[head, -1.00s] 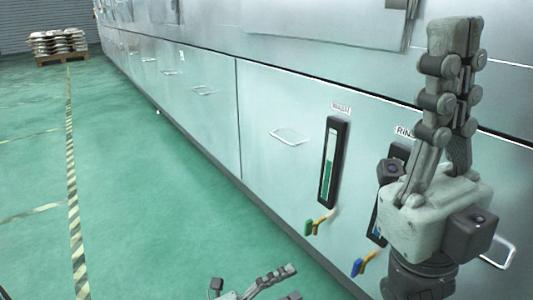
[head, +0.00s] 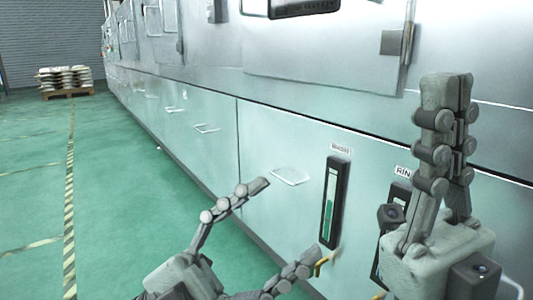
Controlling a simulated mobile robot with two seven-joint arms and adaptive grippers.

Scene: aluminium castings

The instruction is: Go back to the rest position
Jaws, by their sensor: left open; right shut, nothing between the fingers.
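My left gripper (head: 292,222) is at the bottom centre of the head view, its two fingers spread wide and empty. Its lower finger overlaps the area just below the left black level gauge (head: 329,205), hiding part of the valve handle there; I cannot tell whether they touch. My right gripper (head: 448,85) is at the right, pointing up, its fingers together with nothing between them. It stands in front of the machine's panels and partly hides the second gauge (head: 402,190) with the "RIN" label.
A long pale metal machine (head: 215,165) with handles runs along the right side. A yellow-black striped line (head: 70,200) marks the green floor, which is open at the left. A loaded pallet (head: 66,93) stands far back by a shutter.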

